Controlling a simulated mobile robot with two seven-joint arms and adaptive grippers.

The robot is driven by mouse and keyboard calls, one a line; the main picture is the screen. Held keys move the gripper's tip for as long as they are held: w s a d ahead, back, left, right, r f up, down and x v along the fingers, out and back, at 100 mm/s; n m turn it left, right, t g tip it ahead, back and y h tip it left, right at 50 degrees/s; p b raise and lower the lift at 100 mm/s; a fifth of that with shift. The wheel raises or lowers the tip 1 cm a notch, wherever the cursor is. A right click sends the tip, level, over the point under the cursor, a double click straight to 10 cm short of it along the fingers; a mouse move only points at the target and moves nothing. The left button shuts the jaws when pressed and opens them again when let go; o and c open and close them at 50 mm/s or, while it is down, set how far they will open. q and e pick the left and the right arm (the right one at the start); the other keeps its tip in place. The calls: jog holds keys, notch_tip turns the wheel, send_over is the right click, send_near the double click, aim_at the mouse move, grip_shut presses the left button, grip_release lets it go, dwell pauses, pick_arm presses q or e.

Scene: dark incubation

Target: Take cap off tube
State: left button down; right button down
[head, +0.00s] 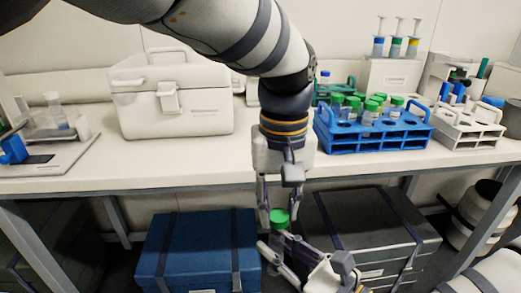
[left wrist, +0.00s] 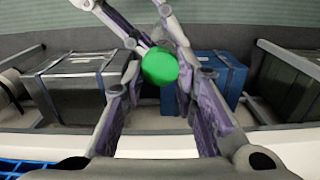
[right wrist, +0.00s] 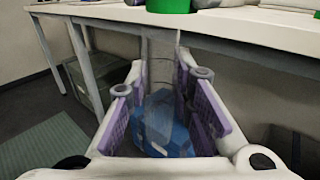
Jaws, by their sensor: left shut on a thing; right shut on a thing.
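My left gripper (head: 280,208) reaches down in front of the bench and is shut on a green cap (head: 280,217). The cap also shows between its fingers in the left wrist view (left wrist: 160,67). My right gripper (head: 277,243) is just below, coming from the lower right, and is shut on a clear tube. In the right wrist view the tube (right wrist: 160,75) stands upright between the fingers, with the green cap (right wrist: 168,5) above it, cut by the top edge. I cannot tell whether cap and tube still touch. The fingers hide most of the tube in the head view.
The bench (head: 200,177) carries a white cooler box (head: 170,100), a blue rack (head: 372,140) of green-capped tubes and a white rack (head: 465,132). A blue case (head: 198,250) and a dark case (head: 370,230) stand below it. The bench front edge is close behind my grippers.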

pick_arm(q)
jog(key=shift+s+r, duration=0.15)
jog(key=shift+r, duration=0.2)
pick_arm(e)
jog(key=shift+w+r, duration=0.1)
